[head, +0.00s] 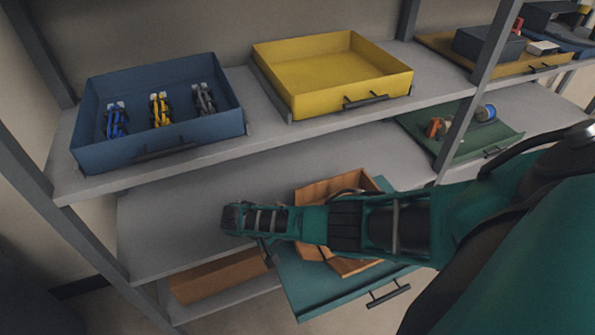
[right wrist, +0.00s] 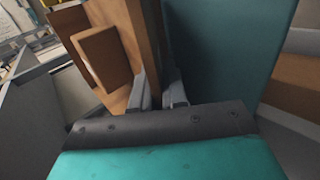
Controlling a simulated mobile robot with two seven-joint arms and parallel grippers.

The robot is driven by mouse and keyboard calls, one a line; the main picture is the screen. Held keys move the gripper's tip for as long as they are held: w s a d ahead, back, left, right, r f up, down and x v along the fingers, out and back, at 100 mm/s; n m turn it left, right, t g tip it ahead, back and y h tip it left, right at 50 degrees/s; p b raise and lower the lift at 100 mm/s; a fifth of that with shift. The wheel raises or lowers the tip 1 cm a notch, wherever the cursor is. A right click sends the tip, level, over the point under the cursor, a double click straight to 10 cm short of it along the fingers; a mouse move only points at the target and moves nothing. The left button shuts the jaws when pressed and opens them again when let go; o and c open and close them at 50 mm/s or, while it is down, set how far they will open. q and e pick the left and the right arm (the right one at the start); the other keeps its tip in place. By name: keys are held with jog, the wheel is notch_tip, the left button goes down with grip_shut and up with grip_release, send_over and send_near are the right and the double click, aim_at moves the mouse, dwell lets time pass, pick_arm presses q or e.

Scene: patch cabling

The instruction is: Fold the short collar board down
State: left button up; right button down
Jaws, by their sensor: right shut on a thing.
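The brown wooden collar (head: 318,190) sits on a teal pull-out tray (head: 305,283) on the lower level, with its boards at angles; my right forearm hides much of it. My right gripper (right wrist: 160,92) reaches in from the right at the collar's left side. In the right wrist view its two fingers are close together on the edge of an upright brown collar board (right wrist: 150,30). Another brown board (right wrist: 103,57) stands to the left there. The fingertips are mostly hidden in the head view. My left gripper is not in view.
A blue bin (head: 195,135) with several cable bundles and an empty yellow bin (head: 335,75) stand on the upper shelf. A green tray (head: 470,150) with spools is at right. A brown box (head: 215,278) lies below left. The grey middle shelf (head: 165,225) is clear at left.

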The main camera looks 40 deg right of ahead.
jog(key=shift+a+f+h+b, duration=0.1)
jog(key=shift+f+h+b, duration=0.1)
jog(key=shift+h+b, duration=0.15)
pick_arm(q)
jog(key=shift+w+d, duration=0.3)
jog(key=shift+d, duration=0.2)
pick_arm(e)
jog(key=shift+w, duration=0.1)
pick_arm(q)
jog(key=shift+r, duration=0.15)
pick_arm(e)
jog(key=c, duration=1.2)
grip_release()
jog(key=shift+c, duration=0.2)
jog(key=shift+a+r, duration=0.1)
